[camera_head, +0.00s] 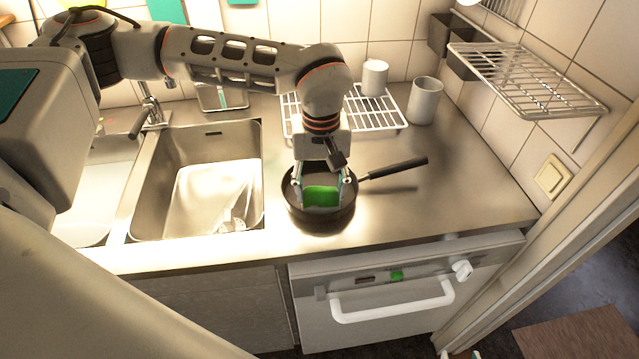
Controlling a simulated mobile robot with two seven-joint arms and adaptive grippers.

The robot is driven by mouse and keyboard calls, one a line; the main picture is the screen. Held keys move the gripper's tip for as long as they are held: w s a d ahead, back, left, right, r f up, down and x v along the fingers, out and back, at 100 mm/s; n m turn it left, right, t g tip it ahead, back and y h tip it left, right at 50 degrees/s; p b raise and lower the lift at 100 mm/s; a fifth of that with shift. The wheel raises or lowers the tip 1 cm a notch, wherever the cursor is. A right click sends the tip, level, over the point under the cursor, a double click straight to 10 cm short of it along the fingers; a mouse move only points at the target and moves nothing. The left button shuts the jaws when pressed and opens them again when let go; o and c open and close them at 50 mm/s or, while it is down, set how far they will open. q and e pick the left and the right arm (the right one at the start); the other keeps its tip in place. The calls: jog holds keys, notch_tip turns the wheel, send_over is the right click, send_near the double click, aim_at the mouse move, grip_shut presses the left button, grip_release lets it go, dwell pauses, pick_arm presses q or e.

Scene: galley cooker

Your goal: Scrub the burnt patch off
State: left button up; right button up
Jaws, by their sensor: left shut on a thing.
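A dark round frying pan (320,219) stands on the steel worktop, with its black handle (398,168) pointing to the right and slightly back. My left gripper (322,188) reaches down over the pan from above. It is shut on a green scrubbing pad (321,197), which is down inside the pan. I cannot tell whether the pad touches the pan's bottom. The pad and the gripper hide most of the inside of the pan, and no burnt patch can be made out. Small pale and green tips at the bottom edge may belong to my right gripper (460,354), mostly cut off.
A steel sink (145,215) with a whitish object in it lies left of the pan. Behind are a white wire rack (388,112), a white cup (375,78) and a grey cup (424,100). The worktop (450,190) right of the pan is clear. An oven handle (392,304) projects below.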

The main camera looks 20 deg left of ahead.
pick_arm(q)
jog(key=shift+w+a, duration=0.75)
jog(key=shift+w, duration=0.2)
jog(key=shift+s+d+f, duration=0.2)
jog(key=shift+s+d, duration=0.55)
jog(key=shift+s, duration=0.3)
jog(key=shift+w+a+p, duration=0.5)
jog(key=shift+w+a, duration=0.3)
jog(key=shift+w, duration=0.2)
jog(key=shift+s+d+r, duration=0.15)
jog(key=shift+s+d, duration=0.25)
jog(key=shift+s, duration=0.05)
jog(key=shift+r, duration=0.1)
notch_tip(320, 180, up, 3)
jog(key=shift+p, duration=1.15)
jog(key=shift+r, duration=2)
